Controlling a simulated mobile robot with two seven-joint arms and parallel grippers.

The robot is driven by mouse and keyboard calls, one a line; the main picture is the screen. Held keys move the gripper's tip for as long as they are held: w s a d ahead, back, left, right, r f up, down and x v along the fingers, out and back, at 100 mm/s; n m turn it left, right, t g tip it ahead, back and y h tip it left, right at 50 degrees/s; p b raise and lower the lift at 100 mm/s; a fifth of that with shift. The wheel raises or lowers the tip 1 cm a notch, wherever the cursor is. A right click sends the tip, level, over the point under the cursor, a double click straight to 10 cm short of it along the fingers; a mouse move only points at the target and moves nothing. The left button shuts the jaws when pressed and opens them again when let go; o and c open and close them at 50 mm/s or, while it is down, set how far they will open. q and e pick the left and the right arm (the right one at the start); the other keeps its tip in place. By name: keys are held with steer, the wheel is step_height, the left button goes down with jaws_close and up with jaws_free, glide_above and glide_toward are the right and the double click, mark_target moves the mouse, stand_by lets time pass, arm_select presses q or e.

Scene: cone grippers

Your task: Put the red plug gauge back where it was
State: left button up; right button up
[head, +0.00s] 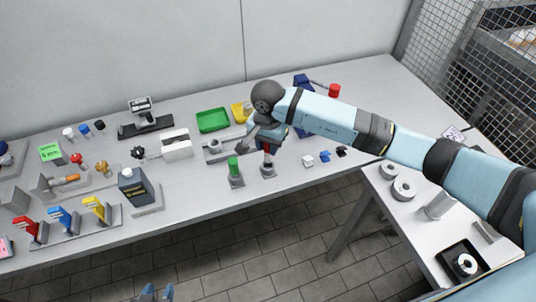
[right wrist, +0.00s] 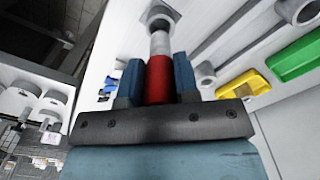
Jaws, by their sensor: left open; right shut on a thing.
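The red plug gauge (head: 266,149) is upright at the front of the bench, red handle up and metal end down. My right gripper (right wrist: 157,80) is shut on its red handle (right wrist: 158,82). The metal end points at a small grey stand (head: 268,171), which also shows at the top of the right wrist view (right wrist: 171,10). I cannot tell whether the end is inside the stand or just above it. A green plug gauge (head: 233,164) stands in a similar grey stand to the left. My left gripper (head: 157,293) is open and empty at the bottom edge, in front of the bench.
Behind are a green tray (head: 213,120) and a yellow bin (head: 240,112). Small white, blue and black blocks (head: 308,161) lie right of the red gauge. Bare bench lies between the bottle and the green gauge.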

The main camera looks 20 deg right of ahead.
mark_target(268, 157)
step_height(268, 157, down, 5)
steer(key=shift+f, duration=0.15)
stand_by(0.3)
steer(key=shift+f, duration=0.2)
steer(key=o, duration=0.9)
steer(key=shift+c, duration=0.2)
steer(key=shift+r, duration=0.1)
